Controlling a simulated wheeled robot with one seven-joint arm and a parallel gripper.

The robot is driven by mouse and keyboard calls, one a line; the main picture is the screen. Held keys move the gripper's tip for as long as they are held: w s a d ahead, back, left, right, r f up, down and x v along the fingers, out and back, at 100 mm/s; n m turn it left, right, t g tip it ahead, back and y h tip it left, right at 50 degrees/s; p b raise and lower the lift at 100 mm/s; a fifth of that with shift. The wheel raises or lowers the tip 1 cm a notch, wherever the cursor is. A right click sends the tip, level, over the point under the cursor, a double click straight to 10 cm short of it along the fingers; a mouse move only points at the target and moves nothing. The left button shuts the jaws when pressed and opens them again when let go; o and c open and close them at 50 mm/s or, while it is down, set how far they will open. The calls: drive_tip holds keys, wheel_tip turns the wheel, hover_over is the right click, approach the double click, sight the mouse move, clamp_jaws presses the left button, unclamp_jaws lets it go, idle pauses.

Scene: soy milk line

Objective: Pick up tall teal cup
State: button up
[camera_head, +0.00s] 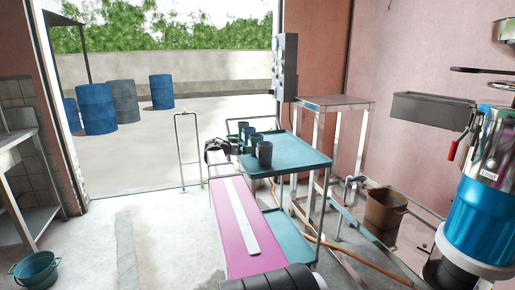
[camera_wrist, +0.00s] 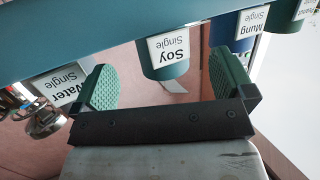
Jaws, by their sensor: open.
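Several cups with white labels stand in a row on a teal tabletop (camera_head: 301,148). In the upside-down wrist view, a teal cup labelled "Soy Single" (camera_wrist: 164,68) is beyond my fingers and roughly between them. A dark grey cup labelled "Water Single" (camera_wrist: 62,62) is to its left. A blue cup labelled "Mung" (camera_wrist: 248,42) and another teal cup (camera_wrist: 288,24) are to its right. My gripper (camera_wrist: 160,82) is open and empty, its green ridged pads apart and touching no cup. I cannot tell which teal cup is taller.
The cups stand close together along the table's left side in the head view. A steel-topped stand (camera_head: 333,102) and a brown bucket (camera_head: 385,212) are behind and right. A blue and steel machine (camera_head: 481,215) stands far right.

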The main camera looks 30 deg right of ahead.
drive_tip(key=x, duration=0.7)
drive_tip(key=shift+d+f, duration=0.25)
drive_tip(key=shift+f, duration=0.2)
drive_tip(key=c, duration=1.1)
drive_tip(key=shift+a, duration=0.1)
